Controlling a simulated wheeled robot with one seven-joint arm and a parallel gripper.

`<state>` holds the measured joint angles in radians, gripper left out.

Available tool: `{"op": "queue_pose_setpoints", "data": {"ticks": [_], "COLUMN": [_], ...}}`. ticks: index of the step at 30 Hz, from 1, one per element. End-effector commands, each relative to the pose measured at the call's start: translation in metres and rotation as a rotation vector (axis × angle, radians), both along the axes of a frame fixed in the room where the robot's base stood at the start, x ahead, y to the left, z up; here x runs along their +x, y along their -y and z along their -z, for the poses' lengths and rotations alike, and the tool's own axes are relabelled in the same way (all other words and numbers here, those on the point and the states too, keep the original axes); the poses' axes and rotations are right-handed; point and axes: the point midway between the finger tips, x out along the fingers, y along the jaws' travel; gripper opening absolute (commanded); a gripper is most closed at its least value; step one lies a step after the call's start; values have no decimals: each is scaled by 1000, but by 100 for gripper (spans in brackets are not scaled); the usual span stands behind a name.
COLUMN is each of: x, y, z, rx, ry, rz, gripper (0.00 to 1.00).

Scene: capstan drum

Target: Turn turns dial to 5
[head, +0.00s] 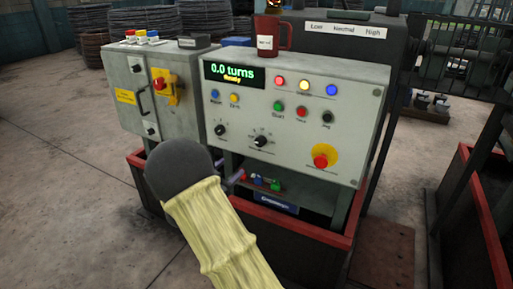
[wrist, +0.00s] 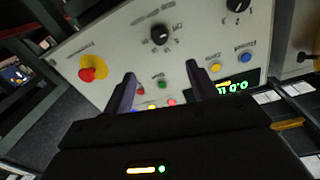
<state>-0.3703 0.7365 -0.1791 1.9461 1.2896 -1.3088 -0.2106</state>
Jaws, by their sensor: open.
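The grey control panel (head: 345,130) carries two black dials. The right dial (head: 260,141) has a scale printed around it; it also shows upside down in the wrist view (wrist: 160,34). The left dial (head: 220,130) is plainer and shows at the wrist view's top edge (wrist: 238,5). The labels are too small to tell which is the turns dial. The display (head: 230,74) reads "0.0 turns" and "Ready". My gripper (wrist: 159,80) is open and empty, its fingers pointing at the panel, apart from both dials. In the head view my arm mostly hides it.
A red emergency button (head: 321,161) on a yellow plate sits at the panel's lower right. A mug (head: 267,37) stands on top. A cabinet (head: 155,90) with a yellow-backed switch adjoins at left.

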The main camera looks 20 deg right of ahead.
Motion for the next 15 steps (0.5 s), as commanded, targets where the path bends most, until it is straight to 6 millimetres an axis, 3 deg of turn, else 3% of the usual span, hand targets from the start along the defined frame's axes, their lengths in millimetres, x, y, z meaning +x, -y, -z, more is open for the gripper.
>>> {"op": "queue_pose_setpoints", "data": {"ticks": [7, 15], "x": [8, 33], "y": [12, 50], "z": [1, 2], "rx": [1, 0], "ry": [1, 1], "rz": [2, 2], "gripper": [58, 58]}}
